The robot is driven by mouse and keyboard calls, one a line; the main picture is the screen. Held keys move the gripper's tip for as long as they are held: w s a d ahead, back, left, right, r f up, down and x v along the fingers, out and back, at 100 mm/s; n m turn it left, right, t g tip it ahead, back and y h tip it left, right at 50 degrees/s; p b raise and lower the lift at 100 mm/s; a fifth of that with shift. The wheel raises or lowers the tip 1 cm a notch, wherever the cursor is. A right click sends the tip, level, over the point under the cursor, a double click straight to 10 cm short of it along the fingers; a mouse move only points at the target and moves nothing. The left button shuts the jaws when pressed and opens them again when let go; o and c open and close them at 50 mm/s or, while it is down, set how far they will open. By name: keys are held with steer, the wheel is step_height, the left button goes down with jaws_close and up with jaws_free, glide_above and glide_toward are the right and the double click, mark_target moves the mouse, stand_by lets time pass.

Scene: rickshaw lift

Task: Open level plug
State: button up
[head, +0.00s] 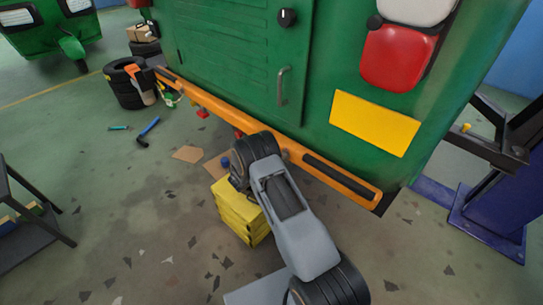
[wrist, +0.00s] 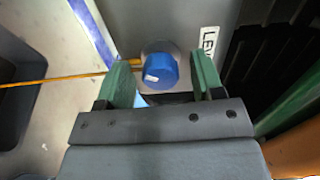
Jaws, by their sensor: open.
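In the wrist view, the level plug (wrist: 159,71) is a blue cap with a small pale mark, set on a grey housing beside a white label that reads "LEV" before it is cut off. My gripper (wrist: 163,66) is open, with one green finger on each side of the plug. A gap shows on both sides, so the fingers do not appear to press on it. In the head view my arm reaches under the orange bumper of the green rickshaw (head: 225,70), and my fingertips are hidden there.
A yellow block stack (head: 240,212) stands under the bumper (head: 335,178) by my arm. A blue lift post (head: 503,190) is at the right. Tyres (head: 125,84) and a blue-handled tool (head: 148,130) lie at the left. A dark shelf (head: 30,225) stands at the left edge.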

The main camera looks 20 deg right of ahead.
steer(key=v, duration=1.4)
stand_by(0.4)
